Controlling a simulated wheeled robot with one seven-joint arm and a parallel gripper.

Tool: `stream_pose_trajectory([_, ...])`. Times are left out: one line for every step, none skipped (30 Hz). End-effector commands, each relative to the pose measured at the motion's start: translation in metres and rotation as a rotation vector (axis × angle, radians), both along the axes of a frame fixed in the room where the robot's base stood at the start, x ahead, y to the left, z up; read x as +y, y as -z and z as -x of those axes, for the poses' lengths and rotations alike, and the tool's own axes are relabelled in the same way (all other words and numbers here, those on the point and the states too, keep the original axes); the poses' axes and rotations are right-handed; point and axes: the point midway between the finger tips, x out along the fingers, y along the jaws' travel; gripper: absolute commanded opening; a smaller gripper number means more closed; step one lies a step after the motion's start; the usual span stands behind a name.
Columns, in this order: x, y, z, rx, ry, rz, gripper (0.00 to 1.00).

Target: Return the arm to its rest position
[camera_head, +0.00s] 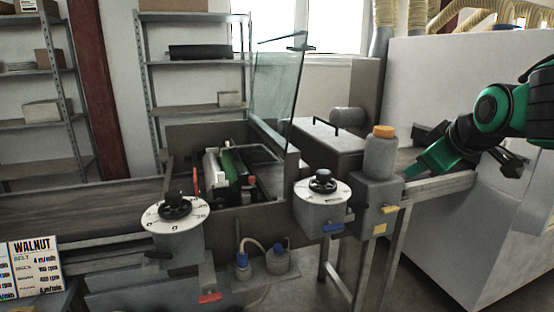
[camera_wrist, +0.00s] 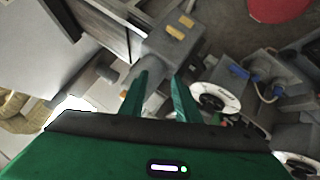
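My arm and gripper (camera_head: 418,172) are at the right of the head view, in front of the white cabinet and beside the grey bottle with an orange cap (camera_head: 382,153). In the wrist view my gripper (camera_wrist: 160,82) shows two green fingers spread apart with nothing between them. The conveyor machine lies beyond the fingers.
The machine has two dial handwheels (camera_head: 174,212) (camera_head: 322,190), a raised glass guard (camera_head: 277,90) and an opening with rollers (camera_head: 232,168). A WALNUT settings card (camera_head: 34,266) stands at lower left. A white cabinet (camera_head: 450,95) fills the right. Shelves (camera_head: 195,62) stand behind.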

Motion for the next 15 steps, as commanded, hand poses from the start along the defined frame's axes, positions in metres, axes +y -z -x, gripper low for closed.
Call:
stream_pose_trajectory([-0.018,0.022,0.018,0.066,0.072,-0.042,0.30])
stream_pose_trajectory([-0.027,0.035,0.029,0.107,0.118,-0.071,0.30])
stream_pose_trajectory([-0.038,0.053,0.046,0.162,0.180,-0.110,0.30])
stream_pose_trajectory([-0.046,0.066,0.059,0.203,0.229,-0.138,0.30])
stream_pose_trajectory([-0.054,0.078,0.072,0.242,0.280,-0.167,0.30])
stream_pose_trajectory([-0.063,0.094,0.092,0.295,0.348,-0.205,0.30])
stream_pose_trajectory([-0.069,0.105,0.106,0.334,0.401,-0.234,0.30])
stream_pose_trajectory([-0.074,0.116,0.122,0.374,0.454,-0.263,0.30])
stream_pose_trajectory([-0.080,0.131,0.143,0.428,0.528,-0.303,0.30])
stream_pose_trajectory([-0.083,0.141,0.159,0.465,0.584,-0.332,0.30])
stream_pose_trajectory([-0.086,0.150,0.175,0.503,0.638,-0.359,0.30])
stream_pose_trajectory([-0.088,0.161,0.195,0.548,0.709,-0.394,0.30])
stream_pose_trajectory([-0.089,0.169,0.209,0.583,0.758,-0.417,0.30])
stream_pose_trajectory([-0.089,0.175,0.223,0.612,0.806,-0.440,0.30])
stream_pose_trajectory([-0.088,0.183,0.240,0.651,0.865,-0.466,0.30])
